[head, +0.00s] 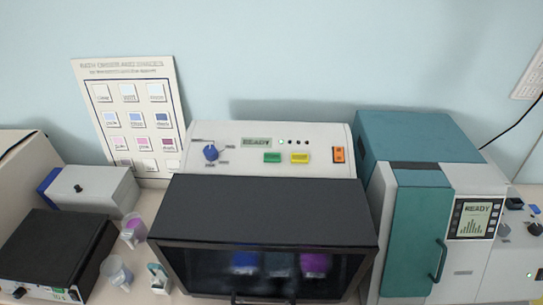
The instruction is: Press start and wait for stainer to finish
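The machine in the middle, which looks like the stainer (265,211), has a shut dark front cover with blue and purple baths (314,263) showing dimly behind its window. On its upper panel the display (256,142) reads READY, and a small green lamp (281,141) is lit beside several dark ones. A green button (272,157) and a yellow button (300,158) sit below; their labels are too small to read. A blue knob (211,152) is at the left and an orange switch (338,155) at the right. Neither of my grippers shows.
A teal and white machine (415,235) stands at the right; its screen (473,219) also reads READY. Small cups (133,230) stand left of the stainer, near a black box (48,250) and a grey box (92,190). A chart board (135,110) leans against the wall.

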